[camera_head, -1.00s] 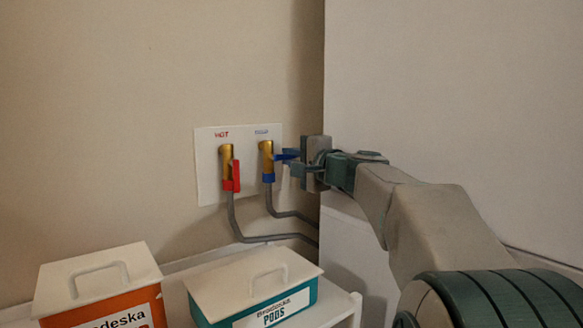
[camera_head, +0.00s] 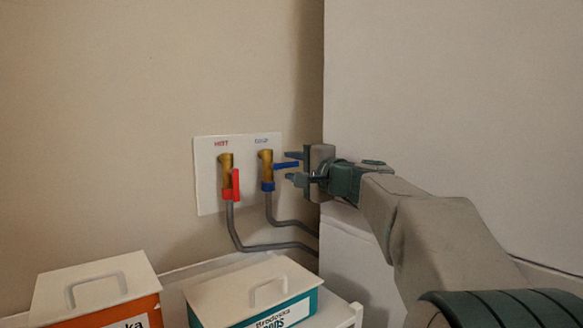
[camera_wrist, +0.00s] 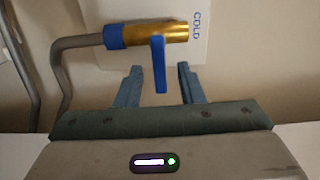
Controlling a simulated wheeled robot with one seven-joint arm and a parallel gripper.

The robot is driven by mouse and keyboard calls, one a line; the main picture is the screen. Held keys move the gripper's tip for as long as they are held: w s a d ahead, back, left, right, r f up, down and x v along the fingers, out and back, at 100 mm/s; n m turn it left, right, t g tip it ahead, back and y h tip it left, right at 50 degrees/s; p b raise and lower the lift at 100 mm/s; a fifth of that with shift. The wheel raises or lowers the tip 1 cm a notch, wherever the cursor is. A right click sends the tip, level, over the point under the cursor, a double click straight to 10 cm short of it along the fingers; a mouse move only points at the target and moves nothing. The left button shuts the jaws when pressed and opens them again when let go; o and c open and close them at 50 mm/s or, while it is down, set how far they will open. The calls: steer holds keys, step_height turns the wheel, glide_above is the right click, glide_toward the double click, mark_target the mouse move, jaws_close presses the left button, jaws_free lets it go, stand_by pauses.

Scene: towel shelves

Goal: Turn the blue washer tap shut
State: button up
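The blue washer tap is a brass valve (camera_head: 265,160) marked COLD with a blue lever (camera_head: 286,166) pointing sideways to the right, across the pipe line. My gripper (camera_head: 292,168) is right of the valve, its fingers pointing left, one above and one below the lever. In the wrist view the blue lever (camera_wrist: 159,63) reaches down to the gap between the open fingertips (camera_wrist: 159,68). Gaps show on both sides of it, and neither finger appears to touch it.
The red hot tap (camera_head: 235,185) is left of the blue one, its lever pointing down. Grey hoses (camera_head: 280,247) run below to the right. A pale panel (camera_head: 450,90) stands close behind my arm. Lidded orange (camera_head: 95,285) and teal (camera_head: 255,290) boxes sit below.

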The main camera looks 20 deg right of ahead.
steer(key=v, duration=1.3)
steer(key=shift+a+p, duration=0.15)
steer(key=shift+p, duration=0.15)
steer(key=s+a+f+n+g+p, duration=0.7)
steer(key=a+p, duration=0.3)
steer(key=p, duration=0.3)
steer(key=s+d+f+n+g+h+p, duration=0.1)
steer(key=s+n+g+h+p, duration=0.5)
steer(key=s+p, duration=0.6)
steer(key=shift+s+f+g+h+p, duration=0.4)
steer(key=shift+f+h+p, duration=0.15)
steer(key=shift+p, duration=0.15)
